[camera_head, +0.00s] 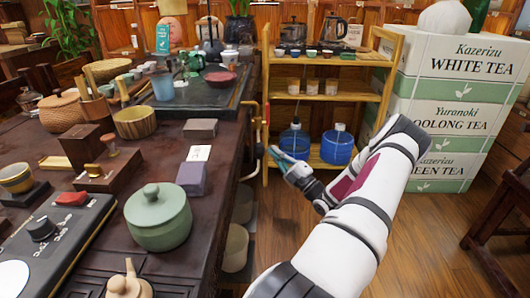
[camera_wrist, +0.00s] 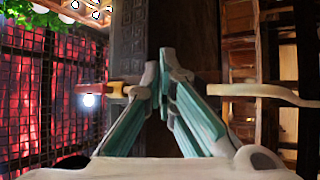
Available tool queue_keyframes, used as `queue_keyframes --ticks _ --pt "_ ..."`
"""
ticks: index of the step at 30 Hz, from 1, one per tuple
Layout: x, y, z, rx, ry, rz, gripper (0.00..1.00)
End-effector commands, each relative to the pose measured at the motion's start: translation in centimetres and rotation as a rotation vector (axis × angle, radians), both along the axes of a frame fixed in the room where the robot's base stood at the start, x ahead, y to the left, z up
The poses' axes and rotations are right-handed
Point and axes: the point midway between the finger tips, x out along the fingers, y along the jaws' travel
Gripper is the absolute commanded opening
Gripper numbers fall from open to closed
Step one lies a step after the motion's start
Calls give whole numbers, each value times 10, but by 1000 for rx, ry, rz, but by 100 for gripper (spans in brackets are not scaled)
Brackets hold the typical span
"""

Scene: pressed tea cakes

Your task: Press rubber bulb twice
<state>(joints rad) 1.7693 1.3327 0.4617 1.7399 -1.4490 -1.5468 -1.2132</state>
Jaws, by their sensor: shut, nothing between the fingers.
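My gripper (camera_head: 277,154) is shut and empty, reaching out low past the right side of the dark table, in front of the shelf's lower level. In the wrist view its teal-padded fingers (camera_wrist: 165,58) meet at the tips in front of a dark carved upright surface. A bent, brass-coloured pipe or hose (camera_head: 254,112) runs at the table's right edge, close to the gripper. In the wrist view a red and cream piece (camera_wrist: 110,90) lies left of the fingers and a cream bar (camera_wrist: 265,92) lies right. I cannot tell whether either is the rubber bulb.
A wooden shelf (camera_head: 325,98) holds kettles, cups and two blue water jugs (camera_head: 338,146). White tea boxes (camera_head: 450,118) are stacked at right. The dark table (camera_head: 120,205) carries a green lidded pot (camera_head: 158,222) and tea ware. Floor (camera_head: 425,245) shows right of my arm.

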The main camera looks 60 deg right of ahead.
Motion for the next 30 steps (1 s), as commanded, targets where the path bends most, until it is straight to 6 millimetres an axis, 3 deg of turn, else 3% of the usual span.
queue_keyframes --ticks 30 --pt "7 3 0 0 0 0 0"
